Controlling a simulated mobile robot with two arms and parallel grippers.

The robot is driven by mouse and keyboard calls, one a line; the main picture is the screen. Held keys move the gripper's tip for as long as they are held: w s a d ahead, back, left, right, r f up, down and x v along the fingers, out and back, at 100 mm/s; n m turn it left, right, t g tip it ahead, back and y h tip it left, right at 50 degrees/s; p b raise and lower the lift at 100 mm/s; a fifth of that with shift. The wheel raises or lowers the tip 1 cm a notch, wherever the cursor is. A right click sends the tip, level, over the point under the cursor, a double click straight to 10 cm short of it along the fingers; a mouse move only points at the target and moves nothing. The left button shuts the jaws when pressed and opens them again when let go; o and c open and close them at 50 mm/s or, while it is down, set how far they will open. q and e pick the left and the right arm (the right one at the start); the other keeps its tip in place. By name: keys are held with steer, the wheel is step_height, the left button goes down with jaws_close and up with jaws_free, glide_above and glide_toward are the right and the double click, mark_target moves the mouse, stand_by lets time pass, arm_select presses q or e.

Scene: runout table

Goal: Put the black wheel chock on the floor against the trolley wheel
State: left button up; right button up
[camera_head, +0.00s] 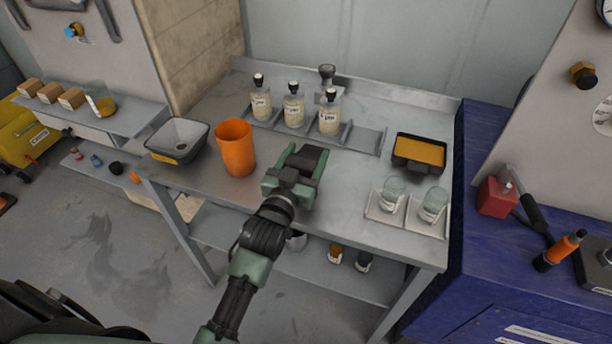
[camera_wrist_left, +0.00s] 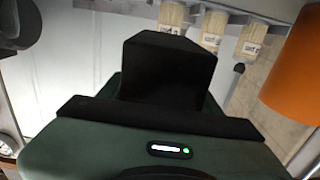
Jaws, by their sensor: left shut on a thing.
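My left gripper (camera_head: 300,168) is over the middle of the metal table, its arm coming up from the bottom of the head view. It is shut on a black block, the wheel chock (camera_head: 308,157). In the left wrist view the chock (camera_wrist_left: 165,68) is a dark wedge-like block standing out beyond the green gripper body. Whether the chock touches the tabletop is not clear. My right gripper is not in view.
An orange cup (camera_head: 236,148) stands just left of my gripper, with a grey hopper (camera_head: 178,139) beyond it. Labelled bottles (camera_head: 293,110) stand behind. A black tray (camera_head: 419,152) and glass beakers (camera_head: 393,193) are to the right. A yellow machine (camera_head: 25,140) stands far left; the floor (camera_head: 95,235) there is mostly open.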

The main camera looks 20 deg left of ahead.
arm_select(q)
step_height(320, 180, down, 7)
stand_by(0.4)
steer(key=shift+f, duration=0.15)
steer(key=o, duration=1.7)
